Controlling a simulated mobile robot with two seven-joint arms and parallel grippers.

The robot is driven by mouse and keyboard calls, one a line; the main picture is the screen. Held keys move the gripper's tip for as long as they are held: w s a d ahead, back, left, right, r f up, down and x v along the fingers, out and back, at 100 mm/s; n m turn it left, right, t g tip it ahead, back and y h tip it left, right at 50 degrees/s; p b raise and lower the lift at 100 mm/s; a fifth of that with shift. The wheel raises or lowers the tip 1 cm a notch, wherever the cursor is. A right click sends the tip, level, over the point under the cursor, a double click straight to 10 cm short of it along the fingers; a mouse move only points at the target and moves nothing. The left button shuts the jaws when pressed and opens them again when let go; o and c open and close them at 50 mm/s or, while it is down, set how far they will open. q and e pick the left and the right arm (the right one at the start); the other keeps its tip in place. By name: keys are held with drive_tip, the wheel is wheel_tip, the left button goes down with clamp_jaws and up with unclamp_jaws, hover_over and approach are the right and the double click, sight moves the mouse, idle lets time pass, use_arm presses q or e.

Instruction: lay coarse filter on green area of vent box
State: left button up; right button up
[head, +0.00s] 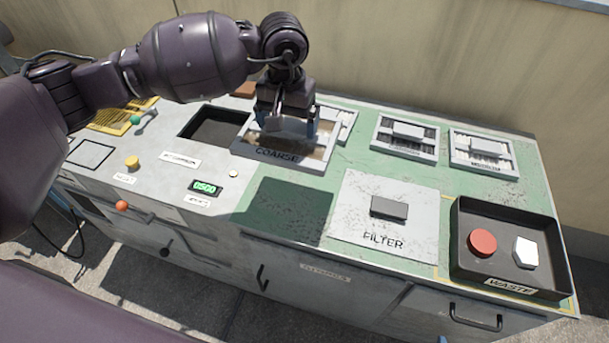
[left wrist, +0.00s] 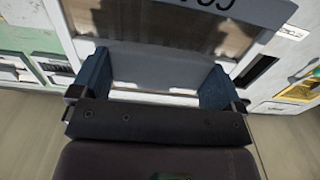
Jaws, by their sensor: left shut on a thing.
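The coarse filter (head: 322,168) is a grey-framed panel with a brownish mesh, marked COARSE on its near edge. My left gripper (head: 287,128) is shut on its grey grip block and holds it above the vent box top. In the left wrist view the filter (left wrist: 150,30) fills the upper middle, with the grip block between the two blue fingers of the gripper (left wrist: 155,82). The green area (head: 420,178) covers the right part of the box top. A dark square shadow (head: 285,210) lies on it in front of the filter.
A white plate marked FILTER (head: 355,238) with a grey handle lies right of the shadow. A black WASTE tray (head: 461,222) holds a red disc and a white piece. Two framed filters (head: 432,152) (head: 512,172) lie at the back right. A dark opening (head: 207,130) is left of the held filter.

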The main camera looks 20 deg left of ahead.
use_arm(q)
wheel_tip(320, 180, down, 14)
drive_tip(key=shift+r+b, duration=0.15)
drive_tip(key=shift+b, duration=0.45)
wheel_tip(320, 180, down, 4)
drive_tip(key=shift+r, duration=0.25)
drive_tip(key=shift+f+b, duration=0.3)
drive_tip(key=shift+f, duration=0.05)
drive_tip(key=shift+f, duration=0.1)
